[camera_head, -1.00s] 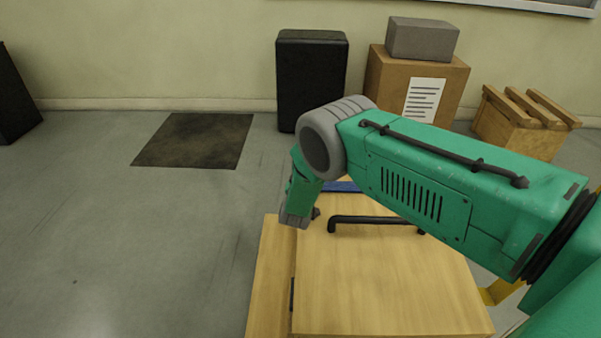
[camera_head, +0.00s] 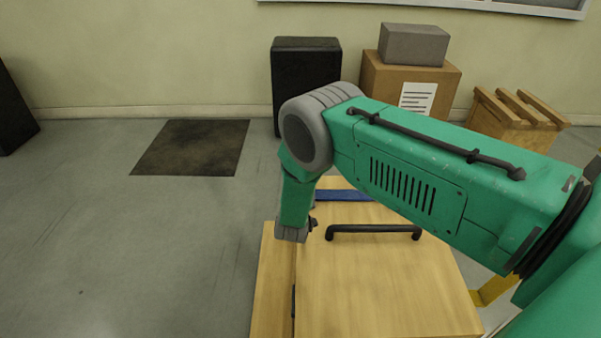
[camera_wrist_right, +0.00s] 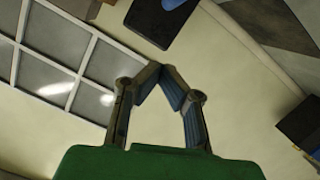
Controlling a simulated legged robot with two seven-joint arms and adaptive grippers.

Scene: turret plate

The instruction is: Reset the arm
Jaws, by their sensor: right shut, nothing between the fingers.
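My right arm (camera_head: 410,170) is green with a grey round joint and comes in from the right. It reaches over a wooden table (camera_head: 390,290), and its lower link hangs down near the table's left part. My right gripper (camera_wrist_right: 160,75) shows in the wrist view with its two dark fingers bent inward and their tips together, with nothing between them. In the head view, the fingers cannot be made out clearly. My left gripper is not in view.
A black handle (camera_head: 373,231) and a blue strip (camera_head: 342,195) are on the table, close to the arm's lower end. A black box (camera_head: 303,75), a cardboard box (camera_head: 390,80) with a grey block (camera_head: 413,45), and a wooden crate (camera_head: 515,125) stand by the wall. The floor at left is clear around a dark mat (camera_head: 192,148).

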